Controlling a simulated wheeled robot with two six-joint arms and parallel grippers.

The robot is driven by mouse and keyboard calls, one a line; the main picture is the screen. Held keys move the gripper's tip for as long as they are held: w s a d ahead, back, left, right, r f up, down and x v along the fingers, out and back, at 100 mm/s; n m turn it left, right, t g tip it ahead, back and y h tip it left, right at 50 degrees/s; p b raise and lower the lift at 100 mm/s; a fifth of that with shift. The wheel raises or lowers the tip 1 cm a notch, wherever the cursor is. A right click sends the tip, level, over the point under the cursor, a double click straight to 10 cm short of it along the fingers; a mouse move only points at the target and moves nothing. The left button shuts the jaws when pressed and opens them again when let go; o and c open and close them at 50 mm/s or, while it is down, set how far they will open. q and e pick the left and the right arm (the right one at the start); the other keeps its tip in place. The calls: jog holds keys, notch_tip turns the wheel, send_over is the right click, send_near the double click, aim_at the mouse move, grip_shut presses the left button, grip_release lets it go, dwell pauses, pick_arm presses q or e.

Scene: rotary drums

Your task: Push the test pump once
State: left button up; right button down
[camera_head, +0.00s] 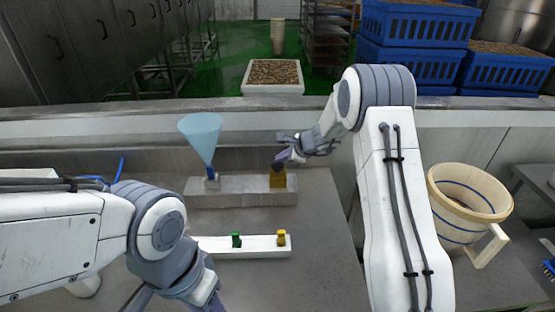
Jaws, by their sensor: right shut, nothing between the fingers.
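A low grey metal stand (238,190) sits on the counter and carries a translucent blue funnel (202,137) at its left. At its right end is a brass-coloured block with a dark top (277,181), which looks like the test pump. My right gripper (283,156) is shut and empty, with its fingertips just above or at the top of this block. I cannot tell if they touch. Its fingers partly cover the block's top. My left gripper (214,303) is low at the bottom edge, partly cut off, so its jaws are unclear.
A white strip (258,250) with a green piece (236,240) and a yellow piece (281,238) lies in front of the stand. Counter between the strip and my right arm is clear. A low wall runs behind.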

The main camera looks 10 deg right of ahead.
aim_at(281, 164)
dwell(0.4)
jog(key=shift+r+p, duration=1.2)
jog(key=shift+r, duration=0.55)
notch_tip(281, 164, up, 5)
jog(key=p, duration=0.3)
jog(key=shift+p, duration=0.4)
